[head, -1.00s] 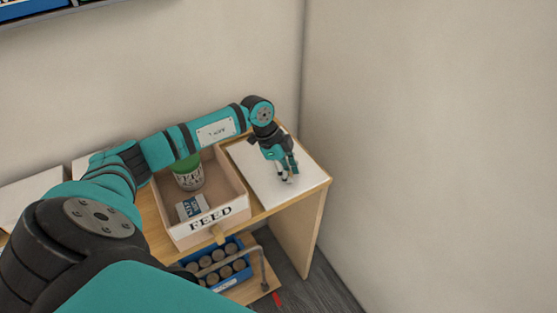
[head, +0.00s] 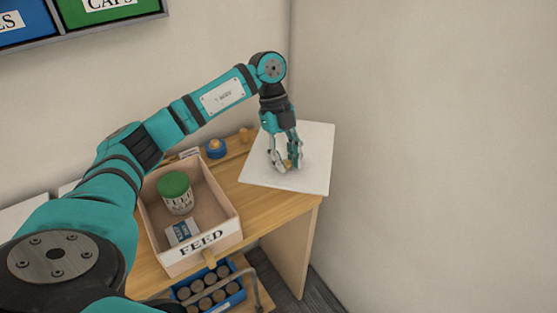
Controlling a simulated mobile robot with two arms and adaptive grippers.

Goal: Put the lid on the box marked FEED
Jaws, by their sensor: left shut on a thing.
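The box marked FEED (head: 203,245) is an open pale box on the wooden table, its label facing front. A jar with a green cap (head: 174,187) and a small blue-and-white packet (head: 183,232) are inside it. The lid (head: 313,150) is a flat white panel with a small wooden knob, right of the box and apart from it. My left gripper (head: 287,165) comes down from above and is shut on the lid's knob. The lid looks raised above the table's right end, reaching past its edge. My right gripper is not in view.
A blue round object (head: 215,149) and a wooden knob (head: 245,135) are at the table's back. A blue crate (head: 208,289) of brown round items sits below. Walls stand close behind and right.

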